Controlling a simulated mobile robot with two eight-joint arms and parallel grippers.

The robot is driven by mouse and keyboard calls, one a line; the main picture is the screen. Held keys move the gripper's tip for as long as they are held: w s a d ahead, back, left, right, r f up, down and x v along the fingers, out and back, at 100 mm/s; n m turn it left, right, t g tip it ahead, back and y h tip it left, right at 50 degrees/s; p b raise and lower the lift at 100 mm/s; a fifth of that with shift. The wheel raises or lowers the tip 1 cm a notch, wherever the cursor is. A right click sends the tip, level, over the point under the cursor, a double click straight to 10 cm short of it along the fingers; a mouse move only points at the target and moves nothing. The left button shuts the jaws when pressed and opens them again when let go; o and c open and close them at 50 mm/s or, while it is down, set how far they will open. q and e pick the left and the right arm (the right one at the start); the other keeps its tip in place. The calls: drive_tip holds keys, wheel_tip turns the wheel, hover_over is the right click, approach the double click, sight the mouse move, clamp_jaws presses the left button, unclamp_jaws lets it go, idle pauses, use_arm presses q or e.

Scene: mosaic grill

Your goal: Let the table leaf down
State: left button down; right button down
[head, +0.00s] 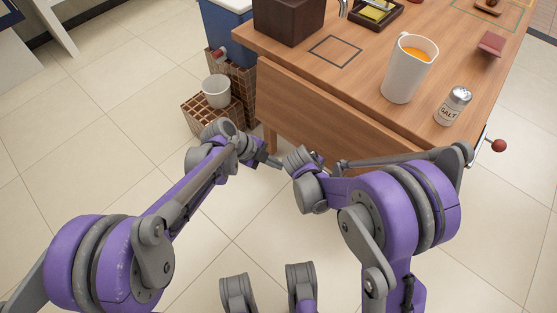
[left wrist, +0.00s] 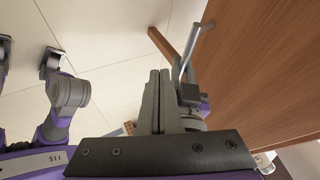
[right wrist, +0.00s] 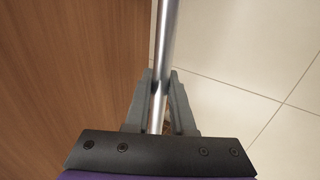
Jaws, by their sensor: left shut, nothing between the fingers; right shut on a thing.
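The wooden table leaf (head: 325,108) shows as a plain panel below the near edge of the table top (head: 335,78). It faces downward toward me; I cannot tell its exact angle. A thin metal rod (right wrist: 163,45) runs alongside the wood in the right wrist view. My right gripper (right wrist: 158,90) is shut around this rod, which also shows in the left wrist view (left wrist: 188,55). My left gripper (head: 274,162) is shut and empty, just left of the right gripper and below the leaf. My right arm hides the leaf's lower right part.
On the table top stand a jug (head: 406,75), a salt shaker (head: 453,106) and a dark box (head: 288,20). A red-knobbed lever (head: 498,146) sticks out at right. The tiled floor further left is clear.

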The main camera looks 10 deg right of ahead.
drive_tip(key=shift+w+a, duration=0.15)
drive_tip(key=shift+a, duration=0.05)
use_arm(q)
drive_tip(key=w+d+f, duration=0.2)
drive_tip(key=d+f, duration=0.3)
drive_tip(key=d, duration=0.2)
drive_tip(key=shift+w+d+f, duration=0.25)
drive_tip(key=shift+d+f, duration=0.05)
drive_tip(key=shift+w+d+f+h, duration=0.3)
drive_tip(key=shift+w+d+f, duration=0.1)
drive_tip(key=shift+w+d, duration=0.1)
use_arm(e)
drive_tip(key=shift+a, duration=0.1)
drive_tip(key=c, duration=0.8)
unclamp_jaws()
drive_tip(key=shift+c, duration=0.2)
drive_tip(key=shift+o, duration=0.4)
drive_tip(key=shift+r, duration=0.1)
